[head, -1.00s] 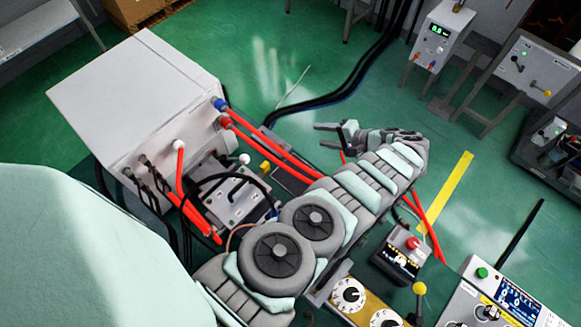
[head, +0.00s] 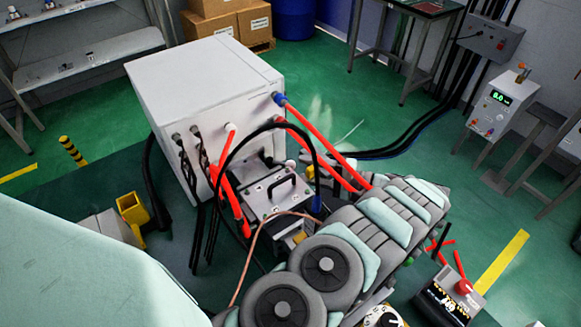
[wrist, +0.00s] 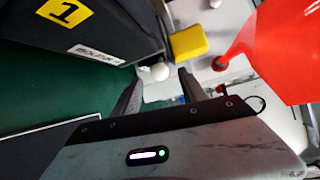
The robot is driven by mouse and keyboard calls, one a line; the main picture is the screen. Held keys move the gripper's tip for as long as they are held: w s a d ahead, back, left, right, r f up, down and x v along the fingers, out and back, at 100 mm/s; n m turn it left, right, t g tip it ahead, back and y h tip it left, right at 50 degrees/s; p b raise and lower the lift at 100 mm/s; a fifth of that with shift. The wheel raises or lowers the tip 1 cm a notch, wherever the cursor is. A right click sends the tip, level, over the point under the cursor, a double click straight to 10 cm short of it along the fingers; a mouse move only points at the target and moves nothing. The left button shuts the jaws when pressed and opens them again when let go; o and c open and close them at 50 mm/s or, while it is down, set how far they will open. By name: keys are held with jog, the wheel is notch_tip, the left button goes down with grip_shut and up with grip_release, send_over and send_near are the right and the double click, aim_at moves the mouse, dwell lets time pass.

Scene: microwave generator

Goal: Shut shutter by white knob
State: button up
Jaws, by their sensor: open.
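In the wrist view a white ball knob (wrist: 160,71) shows just past the tips of my gripper (wrist: 158,82), in line with the gap between the fingers. The fingers are apart and I see no clear contact with the knob. In the head view a white knob (head: 290,164) shows beside the metal block with a black handle (head: 276,190), in front of the white cabinet (head: 205,80). My gripper is mostly hidden there by my forearm and the hoses. I cannot make out the shutter or its position.
Red hoses (head: 318,140) and a black cable (head: 240,150) run close around the work spot. A red part (wrist: 285,50) looms near in the wrist view, beside a yellow block (wrist: 188,42). A dark box labelled 1 (wrist: 85,28) stands at left.

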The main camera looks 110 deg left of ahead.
aim_at(290, 165)
jog(key=s, duration=0.3)
jog(key=s+b, duration=0.1)
jog(key=s, duration=0.1)
jog(key=shift+s+a+f, duration=0.35)
jog(key=shift+c, duration=0.3)
grip_shut()
dwell(0.8)
